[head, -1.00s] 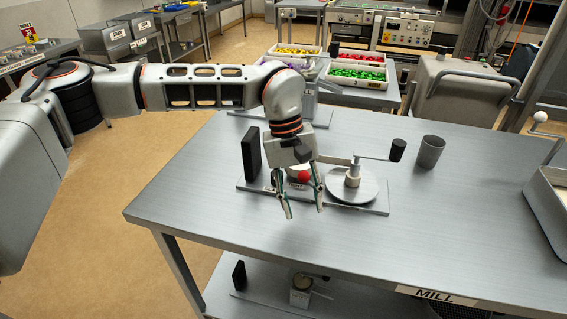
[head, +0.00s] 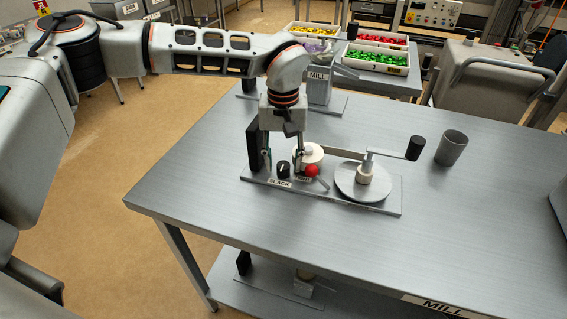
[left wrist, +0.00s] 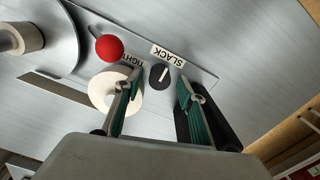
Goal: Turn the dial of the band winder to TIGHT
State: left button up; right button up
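The band winder's grey base plate (head: 389,207) lies on the table. Its small black dial (head: 283,170) sits behind the SLACK label (head: 280,183). In the left wrist view the dial (left wrist: 160,76) has a white mark that points toward the SLACK label (left wrist: 168,55). My left gripper (head: 282,163) is open, pointing down, with one finger on each side of the dial. The left wrist view shows a gap between each finger and the dial. My right gripper is not in view.
A white roll (head: 308,153) stands close beside the finger nearer it. A black block (head: 253,147) stands by the other finger. A round disc (head: 352,190) with a crank (head: 414,148) and a grey cup (head: 451,148) are to the right. The table front is clear.

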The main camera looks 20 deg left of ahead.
pick_arm(q)
jog(key=shift+f, duration=0.65)
jog(key=c, duration=1.1)
